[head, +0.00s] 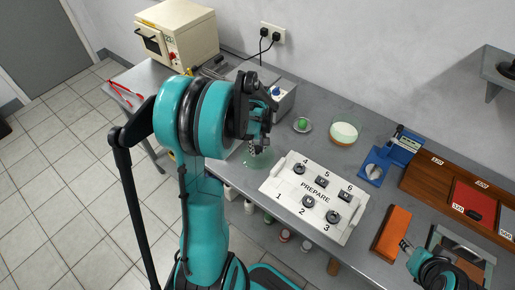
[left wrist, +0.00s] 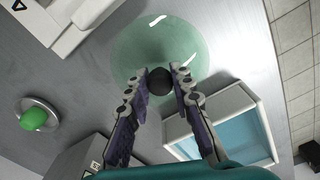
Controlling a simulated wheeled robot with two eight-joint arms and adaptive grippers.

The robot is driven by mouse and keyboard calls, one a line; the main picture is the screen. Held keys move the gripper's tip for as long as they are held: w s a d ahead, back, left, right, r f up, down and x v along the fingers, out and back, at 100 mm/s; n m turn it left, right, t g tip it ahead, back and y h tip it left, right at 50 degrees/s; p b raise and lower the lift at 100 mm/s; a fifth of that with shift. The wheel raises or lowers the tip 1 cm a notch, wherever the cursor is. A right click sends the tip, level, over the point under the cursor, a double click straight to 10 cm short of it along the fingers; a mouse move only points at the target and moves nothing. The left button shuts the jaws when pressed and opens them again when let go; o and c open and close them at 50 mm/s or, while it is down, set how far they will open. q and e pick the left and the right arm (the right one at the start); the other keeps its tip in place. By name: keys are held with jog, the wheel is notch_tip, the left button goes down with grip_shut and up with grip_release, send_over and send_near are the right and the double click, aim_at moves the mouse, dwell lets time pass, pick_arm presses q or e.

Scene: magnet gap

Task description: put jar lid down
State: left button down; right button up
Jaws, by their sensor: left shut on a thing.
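The jar lid is a round, see-through greenish glass disc (head: 257,159) with a black knob; the left wrist view shows the disc (left wrist: 133,50) and its knob (left wrist: 160,80). My left gripper (head: 258,143) is shut on the knob, its fingertips on either side of it in the left wrist view (left wrist: 160,78). The lid is over the grey bench, left of the white board; I cannot tell whether it touches the bench. A round glass jar with pale contents (head: 344,131) stands open farther back. My right gripper (head: 407,246) shows only partly at lower right, its fingers unclear.
The white PREPARE board (head: 315,194) carries several dark pieces. A small dish with a green knob (head: 302,125) stands behind it. A white open-topped box with a blue inside (left wrist: 222,130) is close to the lid. Blue device (head: 388,158) and orange block (head: 392,233) stand to the right.

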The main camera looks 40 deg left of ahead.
aim_at(258, 148)
pick_arm(q)
jog(key=shift+f, duration=0.2)
jog(key=c, duration=1.3)
grip_release()
jog(key=shift+r, duration=0.1)
jog(key=shift+r, duration=0.25)
notch_tip(258, 148, up, 12)
jog(key=f+p, duration=0.1)
jog(key=p, duration=0.3)
jog(key=s+d+r+m+t, duration=0.2)
jog(key=s+d+m, duration=0.1)
jog(key=d, duration=0.3)
jog(key=s+d+r+m+t, duration=0.2)
jog(key=s+d+m, duration=0.1)
jog(key=d+m, duration=0.3)
jog(key=s+d+r+m+t, duration=0.2)
jog(key=s+d+m+t, duration=0.1)
jog(key=d, duration=0.3)
jog(key=shift+s+d+r+m, duration=0.15)
jog(key=shift+s+d+m, duration=0.2)
jog(key=shift+m, duration=0.35)
jog(key=shift+w, duration=0.1)
